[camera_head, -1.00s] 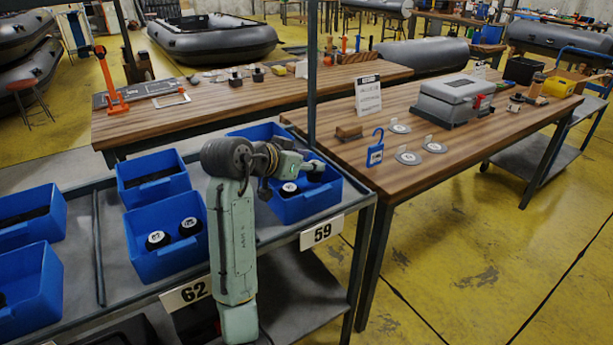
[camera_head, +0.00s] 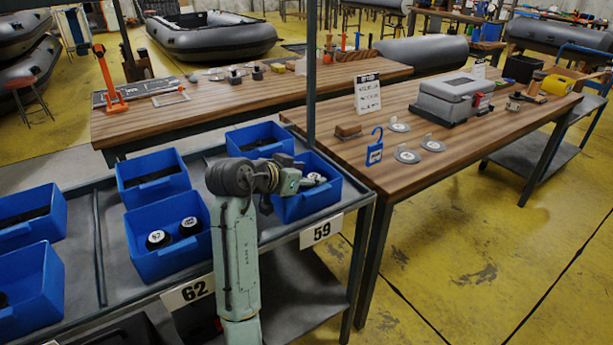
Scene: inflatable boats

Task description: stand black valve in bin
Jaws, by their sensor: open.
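Black valves with white round tops stand in blue bins. Two of them, a left one (camera_head: 158,239) and a right one (camera_head: 189,226), stand upright in the blue bin (camera_head: 165,262) above the label 62. Another white-topped black valve (camera_head: 315,178) shows in the blue bin (camera_head: 309,207) by the label 59. My gripper (camera_head: 303,184) is open at that bin, just left of this valve. My arm hides the bin's left part. I cannot tell whether the fingers touch the valve.
More blue bins stand on the grey cart, including one (camera_head: 155,188) at the back and one (camera_head: 262,142) behind my wrist. A dark upright post (camera_head: 312,75) rises at the cart's back edge.

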